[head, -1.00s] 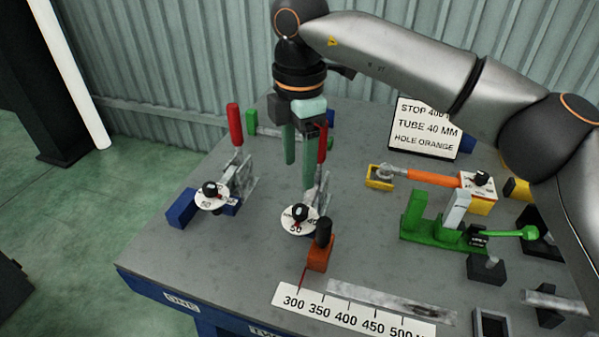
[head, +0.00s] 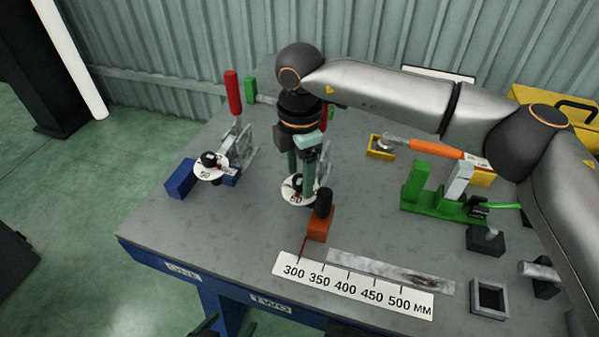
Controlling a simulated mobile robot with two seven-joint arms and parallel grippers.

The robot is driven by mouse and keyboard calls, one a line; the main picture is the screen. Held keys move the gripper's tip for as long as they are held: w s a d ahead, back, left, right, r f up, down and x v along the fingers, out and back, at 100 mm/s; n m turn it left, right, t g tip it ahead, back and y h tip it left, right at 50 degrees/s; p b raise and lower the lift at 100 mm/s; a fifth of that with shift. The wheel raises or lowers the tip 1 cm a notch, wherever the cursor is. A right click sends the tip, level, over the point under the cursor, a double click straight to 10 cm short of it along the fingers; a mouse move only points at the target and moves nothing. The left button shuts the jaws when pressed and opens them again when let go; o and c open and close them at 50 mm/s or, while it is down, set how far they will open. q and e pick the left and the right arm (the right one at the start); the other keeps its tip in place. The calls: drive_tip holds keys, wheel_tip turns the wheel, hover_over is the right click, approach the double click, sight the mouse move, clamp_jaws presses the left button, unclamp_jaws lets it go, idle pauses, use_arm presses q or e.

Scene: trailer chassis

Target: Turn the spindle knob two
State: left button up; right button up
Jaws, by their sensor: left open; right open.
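Two spindle knobs stand on white numbered dials on the grey table. The dial of knob two (head: 289,199) is in line with the front label TWO (head: 270,303); its black knob is partly hidden by my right gripper. My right gripper (head: 300,190) points down over this dial from behind, open, with its green fingers apart at the knob. I cannot tell whether they touch it. The other knob (head: 209,159), on its dial to the left, stands free. My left gripper (head: 227,328) shows only as dark tips at the bottom edge, apart and empty, in front of the table.
An orange block with a black post (head: 319,226) stands close in front of knob two. A red-handled clamp (head: 233,95) rises behind the left dial. A number scale (head: 345,288) lies at the front. A green fixture (head: 430,205) stands to the right.

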drive_tip(key=shift+f, duration=0.2)
clamp_jaws()
idle(0.5)
